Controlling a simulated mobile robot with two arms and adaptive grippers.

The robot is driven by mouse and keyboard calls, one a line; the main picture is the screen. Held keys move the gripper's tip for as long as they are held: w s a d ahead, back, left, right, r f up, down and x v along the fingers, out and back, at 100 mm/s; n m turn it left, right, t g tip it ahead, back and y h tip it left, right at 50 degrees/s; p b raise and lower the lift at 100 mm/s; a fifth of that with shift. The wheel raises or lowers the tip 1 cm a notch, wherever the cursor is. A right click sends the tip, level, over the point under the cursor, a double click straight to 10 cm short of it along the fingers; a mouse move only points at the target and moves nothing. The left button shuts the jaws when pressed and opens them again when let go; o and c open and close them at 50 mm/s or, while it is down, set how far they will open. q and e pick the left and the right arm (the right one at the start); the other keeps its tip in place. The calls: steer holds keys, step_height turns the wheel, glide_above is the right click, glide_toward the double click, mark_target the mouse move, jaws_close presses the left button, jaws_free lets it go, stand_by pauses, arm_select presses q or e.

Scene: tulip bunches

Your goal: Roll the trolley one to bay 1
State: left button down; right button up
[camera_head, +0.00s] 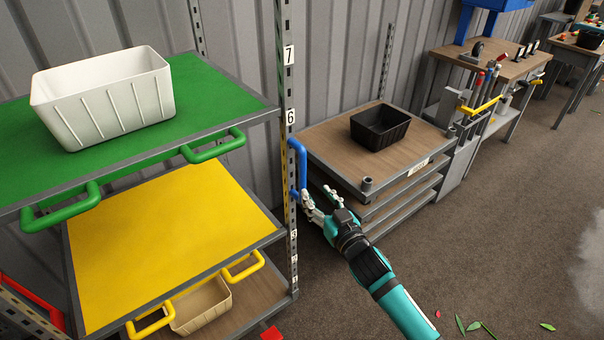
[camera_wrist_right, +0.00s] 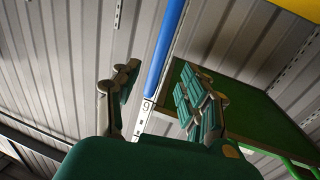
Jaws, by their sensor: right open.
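The trolley (camera_head: 335,140) is a low unit with a wooden top and several grey shelves, standing against the corrugated wall. A small label is on its front edge; I cannot read it. An upright blue handle (camera_head: 297,165) shows at its left end, close to the numbered rack post. My right gripper (camera_head: 317,194) is open just to the right of the handle's lower part. In the right wrist view, the blue handle (camera_wrist_right: 165,45) runs beyond and between the spread fingers of my right gripper (camera_wrist_right: 160,80). I cannot tell whether they touch. My left gripper is out of view.
A black bin (camera_head: 380,127) sits on the trolley. At left, a rack has a green shelf (camera_head: 215,85) with a white bin (camera_head: 105,100) and a yellow shelf (camera_head: 170,235). A workbench (camera_head: 490,62) stands beyond the trolley. Open floor (camera_head: 480,220) lies at right, with scattered leaves.

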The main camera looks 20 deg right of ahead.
mark_target(304, 180)
steer(key=w, duration=0.3)
steer(key=w+a, duration=0.1)
steer(key=w, duration=0.5)
steer(key=shift+a, duration=0.25)
jaws_close()
steer(key=shift+w+f, duration=0.2)
steer(key=shift+f, duration=0.15)
